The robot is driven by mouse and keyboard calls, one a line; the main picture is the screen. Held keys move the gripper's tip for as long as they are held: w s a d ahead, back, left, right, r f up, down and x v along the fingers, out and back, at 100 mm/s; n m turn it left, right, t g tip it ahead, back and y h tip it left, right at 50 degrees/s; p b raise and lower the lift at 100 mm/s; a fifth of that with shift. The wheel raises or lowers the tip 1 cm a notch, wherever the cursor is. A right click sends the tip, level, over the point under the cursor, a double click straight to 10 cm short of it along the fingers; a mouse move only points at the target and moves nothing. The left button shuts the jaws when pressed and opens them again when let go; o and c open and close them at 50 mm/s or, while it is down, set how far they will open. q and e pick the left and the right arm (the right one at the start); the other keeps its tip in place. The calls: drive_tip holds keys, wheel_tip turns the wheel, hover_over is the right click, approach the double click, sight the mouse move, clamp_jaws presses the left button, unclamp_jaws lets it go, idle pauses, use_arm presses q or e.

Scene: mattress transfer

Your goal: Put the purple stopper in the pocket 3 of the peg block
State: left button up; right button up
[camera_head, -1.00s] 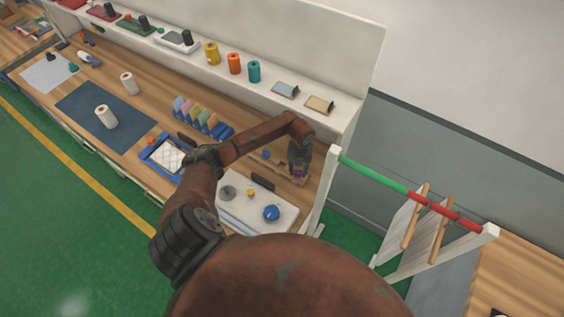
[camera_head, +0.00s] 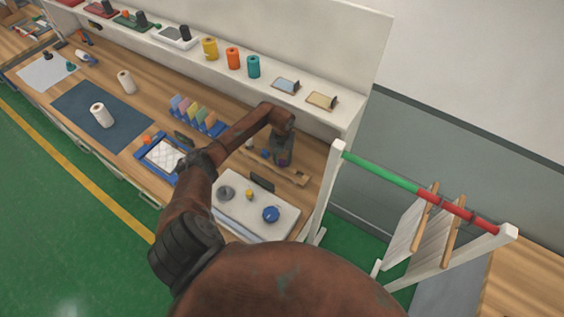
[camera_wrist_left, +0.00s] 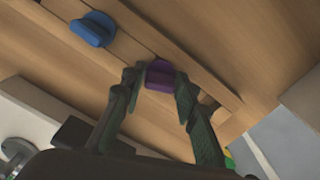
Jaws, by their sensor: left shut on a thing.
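The purple stopper (camera_wrist_left: 160,76) is between the fingertips of my left gripper (camera_wrist_left: 157,82) in the left wrist view, and the gripper is shut on it. The stopper is over or in the wooden peg block (camera_wrist_left: 185,62); whether it sits in a pocket I cannot tell. A dark pocket (camera_wrist_left: 206,98) shows just right of it, partly behind a finger. A blue stopper (camera_wrist_left: 92,29) stands in the block to the left. In the head view, my left gripper (camera_head: 282,158) points down at the peg block (camera_head: 300,179) and hides part of it. My right gripper is not in view.
A white board (camera_head: 245,208) with a blue round knob (camera_head: 271,214) lies in front of the block. A blue rack with coloured pieces (camera_head: 200,119) stands to the left. The shelf (camera_head: 225,72) runs behind. A white-posted rail (camera_head: 380,172) stands at the right.

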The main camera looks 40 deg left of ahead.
sight(282, 160)
use_arm(q)
drive_tip(key=shift+r, duration=0.15)
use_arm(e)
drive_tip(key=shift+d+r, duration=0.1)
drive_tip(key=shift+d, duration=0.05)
use_arm(q)
drive_tip(key=o, duration=1)
drive_tip(key=shift+f, duration=0.2)
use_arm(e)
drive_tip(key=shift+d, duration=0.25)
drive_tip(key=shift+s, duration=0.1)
use_arm(q)
drive_tip(key=shift+r, duration=0.2)
wheel_tip(282, 160, up, 8)
drive_tip(key=shift+f+b, duration=0.25)
drive_tip(key=shift+b, duration=0.4)
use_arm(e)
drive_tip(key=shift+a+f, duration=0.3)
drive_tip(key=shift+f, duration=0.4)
